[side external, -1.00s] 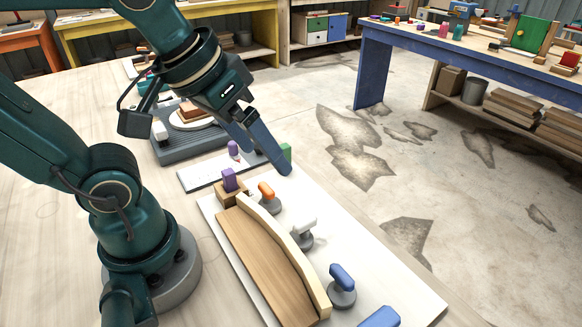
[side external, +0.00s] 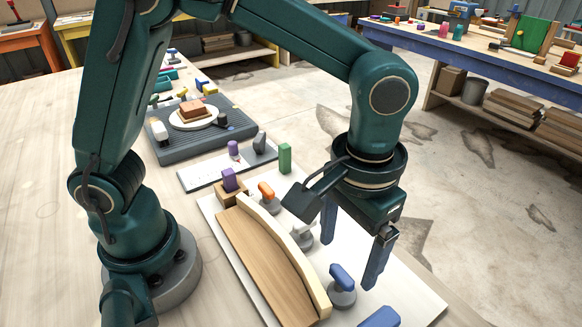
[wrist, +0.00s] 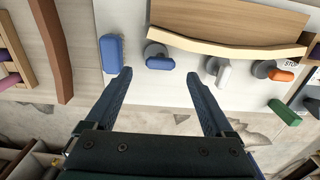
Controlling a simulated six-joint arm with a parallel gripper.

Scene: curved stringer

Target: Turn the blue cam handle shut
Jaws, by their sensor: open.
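The blue cam handle (side external: 342,277) stands on a round grey base on the white board (side external: 412,291), beside the curved wooden strip (side external: 299,262). In the wrist view the blue cam handle (wrist: 159,63) lies ahead of the fingertips, between them and a little beyond, with its grey base at the strip's edge. My gripper (side external: 352,265) is open and empty, pointing down above the board's outer side, near the blue handle. In the wrist view my gripper (wrist: 156,74) shows both fingers spread apart, not touching the handle.
A white cam (wrist: 219,72) and an orange cam (side external: 267,191) stand along the same strip. A separate blue block (side external: 381,317) lies at the board's near end. A green block (side external: 285,158) and a purple piece (side external: 229,179) stand farther back.

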